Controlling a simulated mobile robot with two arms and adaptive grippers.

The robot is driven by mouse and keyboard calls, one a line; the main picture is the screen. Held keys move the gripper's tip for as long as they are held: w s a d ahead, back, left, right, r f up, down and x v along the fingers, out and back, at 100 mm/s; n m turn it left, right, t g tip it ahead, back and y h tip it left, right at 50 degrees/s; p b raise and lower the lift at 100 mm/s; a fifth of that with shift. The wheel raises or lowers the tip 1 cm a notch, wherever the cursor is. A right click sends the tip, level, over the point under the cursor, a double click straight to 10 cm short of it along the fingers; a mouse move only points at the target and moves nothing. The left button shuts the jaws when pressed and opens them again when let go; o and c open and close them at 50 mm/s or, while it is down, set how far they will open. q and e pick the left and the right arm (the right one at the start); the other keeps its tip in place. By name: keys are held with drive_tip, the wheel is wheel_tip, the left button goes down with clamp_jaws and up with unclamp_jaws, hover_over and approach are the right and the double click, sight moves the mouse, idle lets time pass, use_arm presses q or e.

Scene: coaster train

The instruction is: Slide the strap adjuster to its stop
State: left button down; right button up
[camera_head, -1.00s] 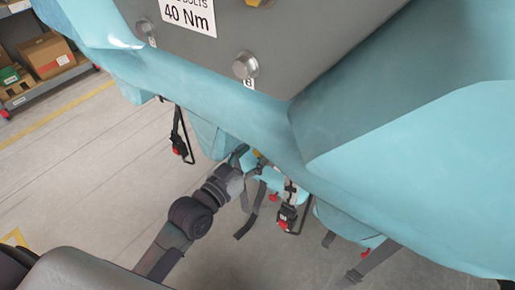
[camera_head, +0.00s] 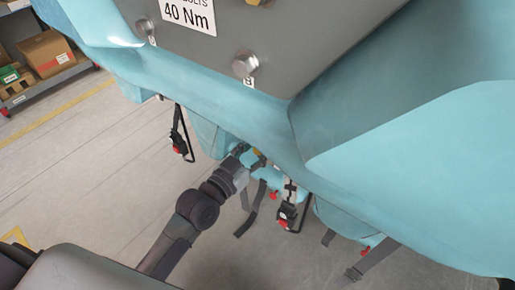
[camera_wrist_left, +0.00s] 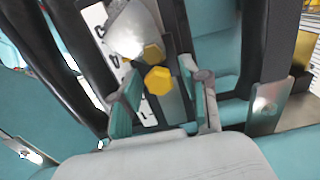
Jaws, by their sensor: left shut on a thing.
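My left gripper (camera_head: 248,160) reaches in from the lower left under the light-blue coaster seat (camera_head: 265,125). In the left wrist view its two fingers (camera_wrist_left: 163,92) stand on either side of a grey strap with a yellow hexagonal piece (camera_wrist_left: 158,80), which I take for the strap adjuster. It is shut on this piece; the exact contact is hard to see. A second yellow piece (camera_wrist_left: 153,52) and a shiny metal plate (camera_wrist_left: 130,30) sit just beyond. In the head view only a small yellow spot (camera_head: 258,160) shows beside the fingers. My right gripper is not in view.
A grey bolted panel (camera_head: 300,40) lies above. Shelves with boxes (camera_head: 46,54) stand far left. The floor (camera_head: 90,160) is clear.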

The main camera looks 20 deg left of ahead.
use_arm(q)
drive_tip(key=shift+r+p, duration=0.3)
drive_tip(key=shift+p, duration=0.4)
drive_tip(key=shift+f, duration=0.15)
drive_tip(key=c, duration=0.9)
unclamp_jaws()
drive_tip(key=shift+s+a, duration=0.1)
drive_tip(key=shift+s, duration=0.1)
drive_tip(key=v, duration=1.1)
drive_tip(key=shift+s, duration=0.35)
